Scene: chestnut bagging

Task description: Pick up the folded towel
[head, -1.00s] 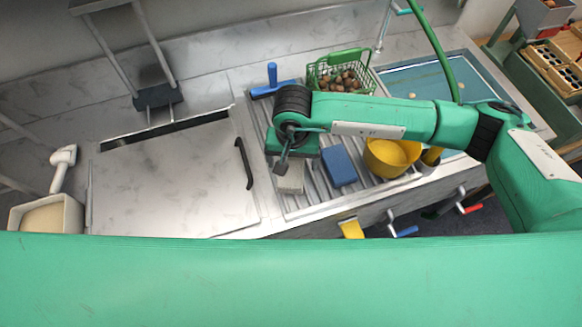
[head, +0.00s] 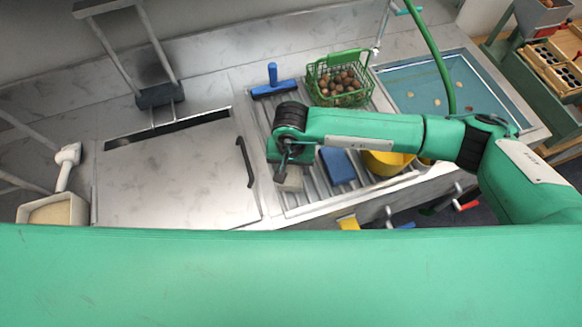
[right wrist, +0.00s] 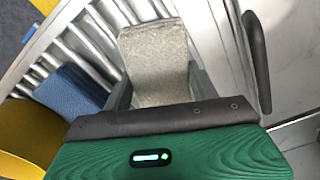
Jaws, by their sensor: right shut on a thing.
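The folded towel (head: 291,183) is a small grey-beige block at the left front of the ribbed drainboard. In the right wrist view the towel (right wrist: 154,52) sticks out between two dark fingers, its fuzzy surface facing the camera. My right gripper (head: 284,176) is shut on it, and in the right wrist view the gripper (right wrist: 160,88) pinches its near part. The head view hides part of the towel behind the gripper. I cannot tell whether it touches the ribs. My left gripper is not in view.
A blue sponge (head: 338,166) and yellow bowl (head: 385,163) stand right of the towel. A green basket of chestnuts (head: 341,79) and a blue squeegee (head: 273,85) are behind. A metal lid (head: 170,175) with black handle (head: 245,162) lies left. A water basin (head: 430,85) is at right.

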